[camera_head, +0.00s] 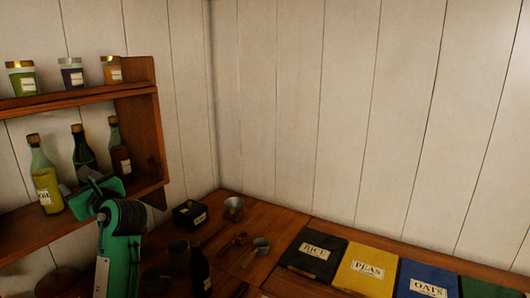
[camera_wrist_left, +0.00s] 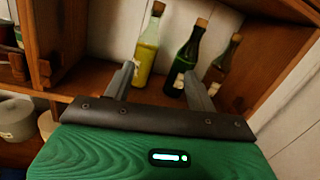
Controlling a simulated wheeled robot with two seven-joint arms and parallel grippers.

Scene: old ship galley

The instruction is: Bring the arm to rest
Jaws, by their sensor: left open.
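My left arm (camera_head: 122,245) is green and rises in front of the shelf at the left of the head view. My left gripper (camera_head: 88,182) is at the lower shelf, in front of the bottles. In the left wrist view the left gripper (camera_wrist_left: 160,78) has its two grey fingers apart with nothing held between them. Whether the fingers touch any bottle cannot be told. My right gripper is not in view.
Jars (camera_head: 72,76) stand on the upper shelf. The wooden counter (camera_head: 267,217) below holds a black box (camera_head: 189,214), metal cups and scoops, and a dark bottle (camera_head: 200,272). Packs labelled RICE (camera_head: 313,252), PEAS (camera_head: 366,268) and OATS (camera_head: 427,282) lie at right.

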